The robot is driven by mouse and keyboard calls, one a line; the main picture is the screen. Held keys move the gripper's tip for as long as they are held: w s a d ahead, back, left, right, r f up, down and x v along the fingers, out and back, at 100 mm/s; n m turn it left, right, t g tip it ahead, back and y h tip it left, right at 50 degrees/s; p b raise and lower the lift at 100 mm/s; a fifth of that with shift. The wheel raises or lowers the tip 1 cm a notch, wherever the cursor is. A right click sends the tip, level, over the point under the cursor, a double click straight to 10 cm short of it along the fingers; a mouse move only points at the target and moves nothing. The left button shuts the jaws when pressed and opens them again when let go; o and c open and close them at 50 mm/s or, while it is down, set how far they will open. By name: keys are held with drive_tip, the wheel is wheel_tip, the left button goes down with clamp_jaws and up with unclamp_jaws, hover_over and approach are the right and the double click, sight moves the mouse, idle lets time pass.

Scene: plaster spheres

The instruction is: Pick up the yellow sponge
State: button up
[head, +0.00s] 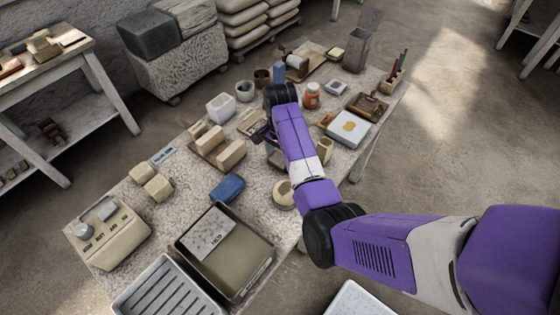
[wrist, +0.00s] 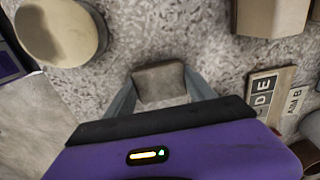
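My gripper (wrist: 160,80) points down over the table, with its two fingers apart on either side of a small grey-brown block (wrist: 160,84). I cannot tell whether the fingers touch it. No thing shows as a clearly yellow sponge; this block may be the sponge in shade. In the head view my arm covers most of the spot. Two pale yellow-tan blocks (head: 150,180) lie at the table's left, apart from my gripper.
The table (head: 185,215) is crowded. A round pale pot (wrist: 62,32) and a beige block (wrist: 272,16) flank my gripper. Lettered plates (wrist: 265,95) lie at right. A blue block (head: 227,187) and a dark-rimmed tray (head: 262,262) stand nearer the front.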

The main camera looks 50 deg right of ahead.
drive_tip(key=c, duration=0.5)
drive_tip(key=shift+r, duration=0.15)
drive_tip(key=shift+w+r, duration=0.1)
drive_tip(key=shift+r, duration=0.55)
wheel_tip(320, 180, up, 14)
drive_tip(key=p, duration=0.6)
wheel_tip(320, 180, up, 4)
hover_over(279, 159)
drive_tip(key=shift+d+r+b, duration=0.15)
drive_tip(key=shift+r+b, duration=0.05)
drive_tip(key=shift+b, duration=0.1)
